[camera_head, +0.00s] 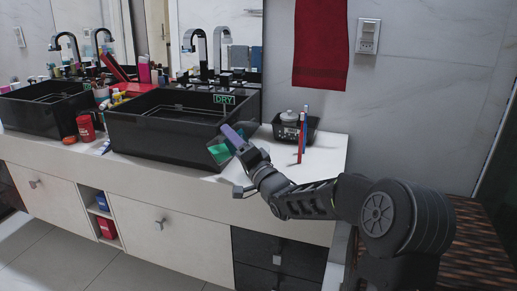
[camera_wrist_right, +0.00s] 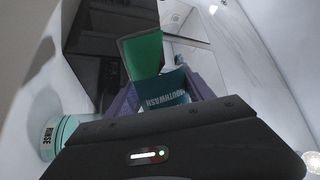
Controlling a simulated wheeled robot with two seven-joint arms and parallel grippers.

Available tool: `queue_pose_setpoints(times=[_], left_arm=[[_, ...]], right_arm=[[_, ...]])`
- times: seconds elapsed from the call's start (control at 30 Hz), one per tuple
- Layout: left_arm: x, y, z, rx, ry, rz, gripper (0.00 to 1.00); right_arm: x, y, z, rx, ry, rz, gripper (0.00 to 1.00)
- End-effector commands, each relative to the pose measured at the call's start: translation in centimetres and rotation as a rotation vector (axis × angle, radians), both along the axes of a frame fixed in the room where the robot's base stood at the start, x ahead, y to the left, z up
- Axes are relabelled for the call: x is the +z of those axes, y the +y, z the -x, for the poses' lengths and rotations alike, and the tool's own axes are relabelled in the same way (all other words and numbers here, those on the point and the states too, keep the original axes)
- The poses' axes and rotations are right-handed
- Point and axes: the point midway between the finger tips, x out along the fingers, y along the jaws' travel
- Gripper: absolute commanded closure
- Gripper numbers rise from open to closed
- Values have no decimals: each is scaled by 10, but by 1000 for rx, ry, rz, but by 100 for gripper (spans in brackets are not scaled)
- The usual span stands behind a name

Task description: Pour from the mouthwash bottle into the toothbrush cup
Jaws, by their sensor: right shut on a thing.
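My right gripper (camera_head: 232,142) is shut on the mouthwash bottle (camera_head: 218,151), over the counter by the front right corner of the near sink. The bottle is tilted, with a green part and a dark teal part. My left gripper is not in view.
The black near sink (camera_head: 160,130) lies left of the bottle. A black tray (camera_head: 312,128) with a jar stands behind the toothbrushes. A red jar (camera_head: 86,128) and other small items crowd between the two sinks. The counter's right end (camera_head: 330,160) is clear.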

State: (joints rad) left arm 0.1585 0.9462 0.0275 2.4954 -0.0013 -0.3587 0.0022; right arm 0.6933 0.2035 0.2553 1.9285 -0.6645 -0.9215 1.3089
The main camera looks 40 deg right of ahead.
Motion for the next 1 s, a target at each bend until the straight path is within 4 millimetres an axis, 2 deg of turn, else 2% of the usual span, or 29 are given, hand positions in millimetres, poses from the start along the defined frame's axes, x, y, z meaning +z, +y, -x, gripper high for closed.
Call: queue_pose_setpoints(times=[0.13, 0.37, 0.53, 0.6, 0.63, 0.7, 0.83, 1.0], left_arm=[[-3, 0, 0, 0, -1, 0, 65], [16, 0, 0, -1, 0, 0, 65], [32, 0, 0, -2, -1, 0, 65], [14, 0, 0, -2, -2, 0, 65], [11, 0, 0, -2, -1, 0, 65], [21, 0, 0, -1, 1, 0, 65], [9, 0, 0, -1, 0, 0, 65], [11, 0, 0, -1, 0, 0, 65]], right_arm=[[1, -1, 0, 0, 6, 70, 90], [29, -5, 1, -2, 24, 208, 90], [38, -14, 2, -4, 66, 516, 90], [16, -9, 1, -3, 81, 618, 90], [12, -7, 1, -3, 85, 660, 90], [20, -4, 0, -5, 100, 787, 90], [-1, -1, 0, -7, 123, 938, 90], [-4, 1, 0, -8, 142, 1090, 90]])
